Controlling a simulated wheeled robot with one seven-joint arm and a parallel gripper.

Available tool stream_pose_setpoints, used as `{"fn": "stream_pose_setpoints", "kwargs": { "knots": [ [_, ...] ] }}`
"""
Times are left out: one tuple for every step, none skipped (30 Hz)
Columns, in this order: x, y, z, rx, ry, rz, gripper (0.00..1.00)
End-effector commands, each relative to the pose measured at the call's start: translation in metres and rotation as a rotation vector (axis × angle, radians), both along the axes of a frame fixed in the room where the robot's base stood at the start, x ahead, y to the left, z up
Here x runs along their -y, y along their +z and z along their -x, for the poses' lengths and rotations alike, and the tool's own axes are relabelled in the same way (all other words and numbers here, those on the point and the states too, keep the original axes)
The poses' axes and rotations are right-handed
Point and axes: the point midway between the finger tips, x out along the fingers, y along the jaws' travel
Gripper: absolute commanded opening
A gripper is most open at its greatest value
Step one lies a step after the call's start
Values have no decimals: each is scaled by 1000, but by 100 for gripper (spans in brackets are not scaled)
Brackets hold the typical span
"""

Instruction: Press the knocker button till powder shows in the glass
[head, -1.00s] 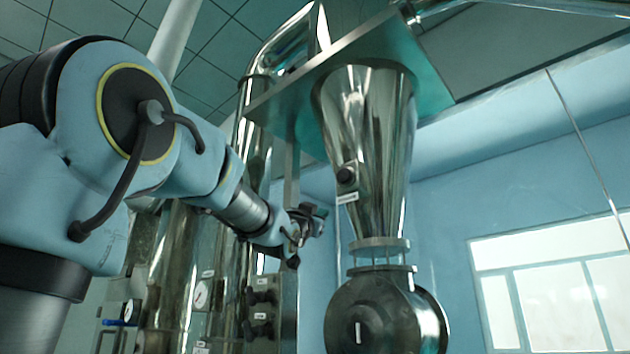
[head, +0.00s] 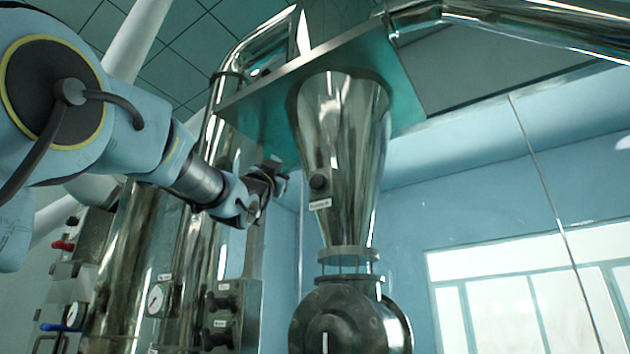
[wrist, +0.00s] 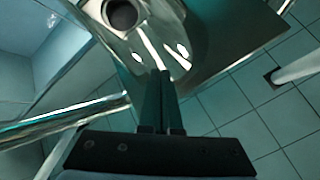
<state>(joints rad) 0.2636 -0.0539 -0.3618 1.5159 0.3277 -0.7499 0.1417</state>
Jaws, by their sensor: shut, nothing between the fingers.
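The knocker button (head: 318,182) is a dark round knob on the side of the shiny metal cone (head: 343,140), with a small white label under it. In the wrist view the button (wrist: 122,14) shows near the top edge, above and left of my fingertips. My gripper (head: 279,172) is left of the button in the head view, at about its height, with a gap in the picture between them. In the wrist view my gripper (wrist: 160,76) has its fingers together and empty. The sight glass (head: 347,265) below the cone looks see-through; I make out no powder in it.
A flat metal plate (head: 405,88) surrounds the cone's top. A round metal housing (head: 350,320) sits under the glass. A panel with dark knobs (head: 222,302) and a gauge (head: 156,299) stand at the lower left. Space right of the cone is open towards the window.

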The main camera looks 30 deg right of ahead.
Motion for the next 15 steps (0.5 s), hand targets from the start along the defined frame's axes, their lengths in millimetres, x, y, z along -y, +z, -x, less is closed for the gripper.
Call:
{"fn": "stream_pose_setpoints", "kwargs": {
  "knots": [
    [5, 3, -3, -3, -3, 0, 0],
    [7, 3, -5, -3, -3, 0, 0],
    [12, 3, -7, -4, -3, 1, 0],
    [15, 3, -9, -4, -3, 0, 0],
    [19, 4, -11, -4, -3, 0, 0],
    [24, 4, -14, -5, -3, 0, 0],
    [28, 4, -17, -7, -3, 0, 0],
    [32, 5, -18, -6, -4, 0, 0],
    [37, 4, -21, -5, -3, 0, 0],
    [40, 4, -23, -4, -3, 0, 0],
    [44, 4, -25, -4, -3, 0, 0],
    [48, 4, -28, -5, -2, 1, 0],
    [51, 2, -29, -5, -2, 0, 0],
    [54, 1, -30, -4, -3, 2, 0],
    [58, 1, -33, -4, -3, 2, 0]
  ]
}}
